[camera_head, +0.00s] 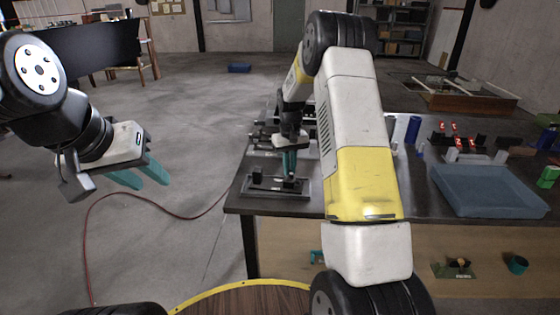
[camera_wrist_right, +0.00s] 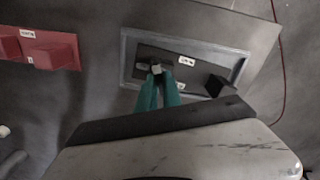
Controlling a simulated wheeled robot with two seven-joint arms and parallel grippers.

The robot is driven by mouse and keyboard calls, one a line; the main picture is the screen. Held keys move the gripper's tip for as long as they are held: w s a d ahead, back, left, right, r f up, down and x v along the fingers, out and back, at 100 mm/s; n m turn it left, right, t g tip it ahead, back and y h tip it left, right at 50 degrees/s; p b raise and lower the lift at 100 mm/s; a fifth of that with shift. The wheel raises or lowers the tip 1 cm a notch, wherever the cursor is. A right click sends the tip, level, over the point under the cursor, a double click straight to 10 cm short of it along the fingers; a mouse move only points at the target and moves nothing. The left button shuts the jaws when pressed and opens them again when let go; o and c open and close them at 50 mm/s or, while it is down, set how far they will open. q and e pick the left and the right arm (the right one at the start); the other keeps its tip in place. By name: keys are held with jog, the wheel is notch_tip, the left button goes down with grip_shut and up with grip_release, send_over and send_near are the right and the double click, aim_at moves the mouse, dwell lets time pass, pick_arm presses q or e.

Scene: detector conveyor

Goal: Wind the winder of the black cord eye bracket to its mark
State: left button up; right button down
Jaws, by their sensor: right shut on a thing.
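The black cord eye bracket (camera_head: 262,190) sits near the left front corner of the dark table. In the right wrist view its grey-edged plate (camera_wrist_right: 126,62) carries a white label, a black block (camera_wrist_right: 220,86) at the right and a small pale winder (camera_wrist_right: 156,68) at the left. My right gripper (camera_head: 289,175) points down at the bracket; in the right wrist view its teal fingertips (camera_wrist_right: 158,80) are closed together on the winder. The mark is too small to make out. My left gripper (camera_head: 140,180) hangs over the floor left of the table, fingers apart and empty.
Further dark fixtures (camera_head: 262,136) stand behind the bracket. A red block (camera_wrist_right: 50,52) shows in the right wrist view. A red cable (camera_head: 140,196) runs over the floor.

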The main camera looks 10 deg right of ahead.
jog(key=shift+m, duration=0.3)
dwell(3.2)
dwell(0.3)
jog(key=c, duration=1.5)
grip_release()
jog(key=shift+r, duration=3.9)
jog(key=shift+r, duration=0.1)
